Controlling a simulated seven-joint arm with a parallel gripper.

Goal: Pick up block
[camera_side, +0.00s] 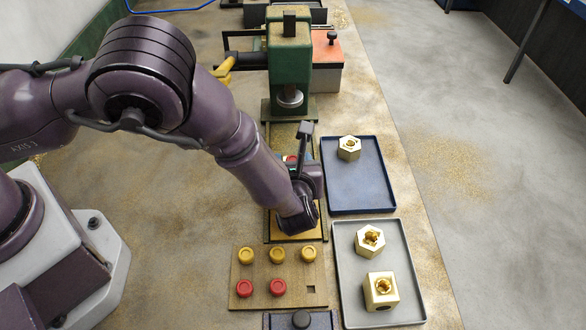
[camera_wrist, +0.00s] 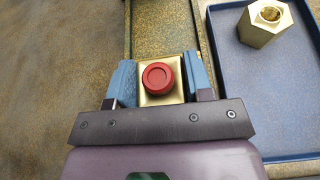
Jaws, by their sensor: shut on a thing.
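A square brass block (camera_wrist: 147,99) with a round red cap (camera_wrist: 158,77) on top sits between the blue fingers of my gripper (camera_wrist: 159,68) in the wrist view. The fingers are shut on the block's two sides. In the side view my gripper (camera_side: 297,168) is over the long green-edged fixture in front of the drill press, and only a bit of the red cap (camera_side: 290,158) shows beside it. The block is mostly hidden there by my wrist. I cannot tell whether it touches the fixture.
A blue tray (camera_side: 388,188) holds a hexagonal brass piece (camera_side: 349,148). A grey tray (camera_side: 345,290) holds a hexagonal piece (camera_side: 370,240) and a square block (camera_side: 381,291). A board (camera_side: 263,270) carries yellow and red caps. The green drill press (camera_side: 290,55) stands behind.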

